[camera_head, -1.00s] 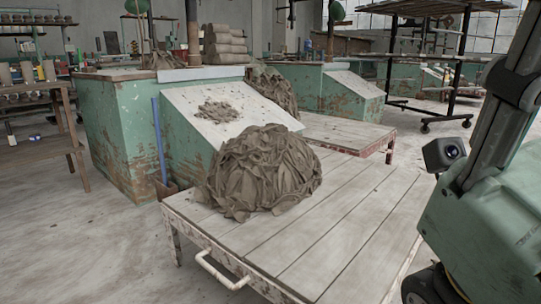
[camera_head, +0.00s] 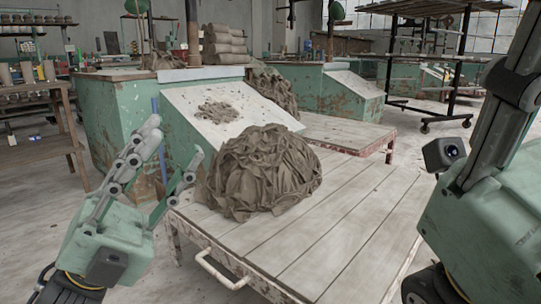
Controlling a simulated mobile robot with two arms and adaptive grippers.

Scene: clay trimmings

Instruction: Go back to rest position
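My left gripper (camera_head: 172,150) is in the lower left of the head view, with its fingers spread and nothing between them. It is in front of the green bench and to the left of the clay trimmings. A large brown heap of clay trimmings (camera_head: 262,172) sits on a low wooden cart (camera_head: 335,235). One finger of my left gripper appears close to the heap's left edge in the picture; I cannot tell the true gap. My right gripper is not in view.
A green bench (camera_head: 115,120) with a sloped white board (camera_head: 235,135) stands behind the cart. Scraps (camera_head: 218,112) lie on the board. A wooden shelf (camera_head: 38,150) stands at the left. A metal rack (camera_head: 462,70) stands at the back right. The cart's right half is bare.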

